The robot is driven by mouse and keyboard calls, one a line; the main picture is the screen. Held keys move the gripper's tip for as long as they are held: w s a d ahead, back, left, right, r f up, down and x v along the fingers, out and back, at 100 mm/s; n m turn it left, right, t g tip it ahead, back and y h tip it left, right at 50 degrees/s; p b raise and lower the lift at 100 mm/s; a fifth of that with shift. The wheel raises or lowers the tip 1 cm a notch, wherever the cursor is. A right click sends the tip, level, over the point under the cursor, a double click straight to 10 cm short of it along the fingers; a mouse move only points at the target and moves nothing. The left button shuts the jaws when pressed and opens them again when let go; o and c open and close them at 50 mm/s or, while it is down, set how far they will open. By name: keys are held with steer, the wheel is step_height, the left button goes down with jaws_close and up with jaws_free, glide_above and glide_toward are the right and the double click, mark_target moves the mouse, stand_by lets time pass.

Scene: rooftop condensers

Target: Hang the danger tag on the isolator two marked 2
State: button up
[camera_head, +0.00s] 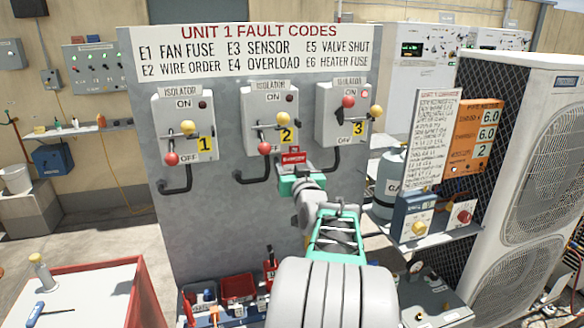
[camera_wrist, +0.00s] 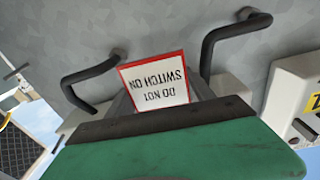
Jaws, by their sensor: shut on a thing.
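My gripper (camera_head: 293,172) is shut on the danger tag (camera_head: 292,158), just below and right of isolator two (camera_head: 258,135). In the wrist view the white, red-edged tag (camera_wrist: 155,82) reads "DO NOT SWITCH ON" upside down and stands out beyond the green gripper body. Isolator two is a light grey box with a yellow "2" label (camera_head: 287,136). Its red knob (camera_head: 264,148) is down by OFF, and a yellow knob (camera_head: 283,118) sticks out at its right. The tag looks apart from the isolator; exact depth is hard to tell. The fingertips are largely hidden.
Isolator one (camera_head: 180,108) is at left, its red knob down. Isolator three (camera_head: 333,98) is at right, its red knob up. Black bent pipes (camera_head: 250,178) hang below the boxes. A grey shelf with a control box (camera_head: 418,218) stands right of my arm.

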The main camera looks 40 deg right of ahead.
stand_by(0.4)
steer(key=o, duration=1.9)
